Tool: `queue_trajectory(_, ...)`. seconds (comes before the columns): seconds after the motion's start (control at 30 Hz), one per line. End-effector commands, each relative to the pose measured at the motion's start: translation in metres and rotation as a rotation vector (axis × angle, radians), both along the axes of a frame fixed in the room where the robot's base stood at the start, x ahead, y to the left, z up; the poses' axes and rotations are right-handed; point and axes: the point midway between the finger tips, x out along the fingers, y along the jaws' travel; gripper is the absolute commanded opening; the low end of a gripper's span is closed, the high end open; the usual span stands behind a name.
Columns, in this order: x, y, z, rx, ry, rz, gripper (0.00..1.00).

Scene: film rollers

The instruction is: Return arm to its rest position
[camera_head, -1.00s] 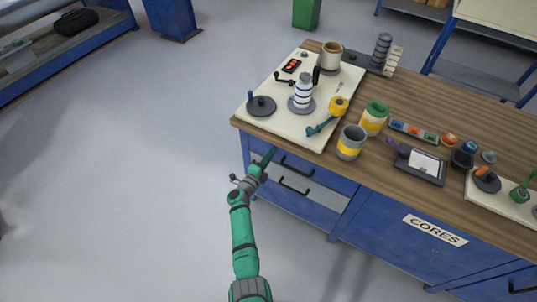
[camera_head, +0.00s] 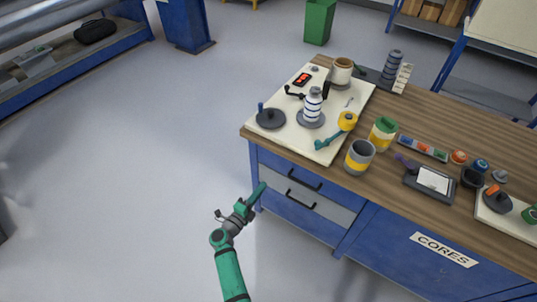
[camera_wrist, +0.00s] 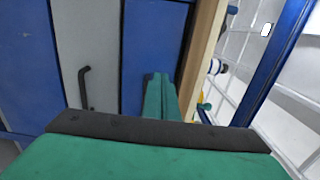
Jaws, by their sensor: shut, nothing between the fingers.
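My green arm reaches up from the bottom of the head view. My gripper (camera_head: 262,187) is shut and empty, with its green fingers together. It is in front of the blue workbench's drawers, below the tabletop's left front corner, and a gap to the drawer fronts cannot be judged exactly. In the wrist view my gripper (camera_wrist: 160,78) points past a grey drawer front with a dark handle (camera_wrist: 84,88) and a blue panel (camera_wrist: 150,45), with the wooden tabletop edge at the right.
The workbench (camera_head: 440,110) holds a cream board (camera_head: 290,135) with film-roller parts, a grey-yellow cup (camera_head: 359,157), a green-lidded jar (camera_head: 383,133) and a tablet (camera_head: 430,182). A green bin (camera_head: 319,22) stands behind. The floor to the left is clear.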

Motion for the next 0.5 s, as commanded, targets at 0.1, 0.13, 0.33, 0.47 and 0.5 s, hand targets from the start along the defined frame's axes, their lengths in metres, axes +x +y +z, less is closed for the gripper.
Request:
queue_trajectory(0.1, 0.000, 0.001, 0.000, 0.000, 0.000, 0.000, 0.00)
queue_trajectory(0.13, 0.000, 0.001, 0.000, 0.000, 0.000, 0.000, 0.00)
queue_trajectory(0.33, -0.012, -0.014, 0.000, -0.041, -0.002, 0.009, 0.00)
queue_trajectory(0.47, -0.042, -0.039, 0.002, -0.140, -0.001, 0.040, 0.00)
queue_trajectory(0.5, -0.054, -0.047, 0.004, -0.181, 0.000, 0.054, 0.00)
